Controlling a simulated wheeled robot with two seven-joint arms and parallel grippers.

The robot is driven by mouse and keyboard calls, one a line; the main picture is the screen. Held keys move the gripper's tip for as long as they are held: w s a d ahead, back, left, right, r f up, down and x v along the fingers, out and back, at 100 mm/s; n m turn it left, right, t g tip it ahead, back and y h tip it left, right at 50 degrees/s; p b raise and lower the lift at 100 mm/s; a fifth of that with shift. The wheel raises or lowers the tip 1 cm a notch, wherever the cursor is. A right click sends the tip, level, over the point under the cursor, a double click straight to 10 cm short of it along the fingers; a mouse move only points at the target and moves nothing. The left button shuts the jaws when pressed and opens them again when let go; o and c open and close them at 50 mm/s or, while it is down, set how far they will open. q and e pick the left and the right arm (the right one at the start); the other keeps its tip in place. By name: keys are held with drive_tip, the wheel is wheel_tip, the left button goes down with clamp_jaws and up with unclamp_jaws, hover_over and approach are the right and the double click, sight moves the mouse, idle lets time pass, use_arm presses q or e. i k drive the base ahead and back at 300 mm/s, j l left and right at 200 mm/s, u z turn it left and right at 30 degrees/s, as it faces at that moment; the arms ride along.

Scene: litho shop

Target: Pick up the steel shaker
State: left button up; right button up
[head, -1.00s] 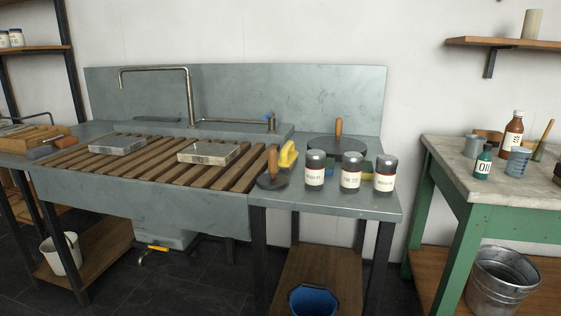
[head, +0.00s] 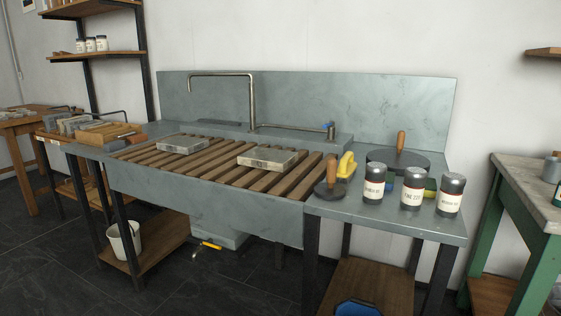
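Three shakers with grey metal tops and pale labels stand upright in a row on the right end of the grey sink bench: a left one (head: 374,184), a middle one (head: 412,189) and a right one (head: 450,195). The labels are too small to read surely, and I cannot tell which is the steel shaker. Neither of my grippers shows in the head view.
Round levigators with wooden handles (head: 331,180) (head: 399,155) and a yellow-handled thing (head: 346,164) stand close to the shakers. Two stone slabs (head: 181,144) (head: 268,158) lie on the wooden slats. A tap (head: 251,100) rises behind. A green-legged table (head: 525,200) stands right.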

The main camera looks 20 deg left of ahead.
sight(415, 178)
drive_tip(key=i+j+z, duration=0.1)
drive_tip(key=j, duration=0.25)
drive_tip(key=i+j+z, duration=0.1)
drive_tip(key=j, duration=0.25)
drive_tip(key=i+j+z, duration=0.1)
drive_tip(key=j, duration=0.25)
drive_tip(key=i+j+z, duration=0.1)
drive_tip(key=j, duration=0.3)
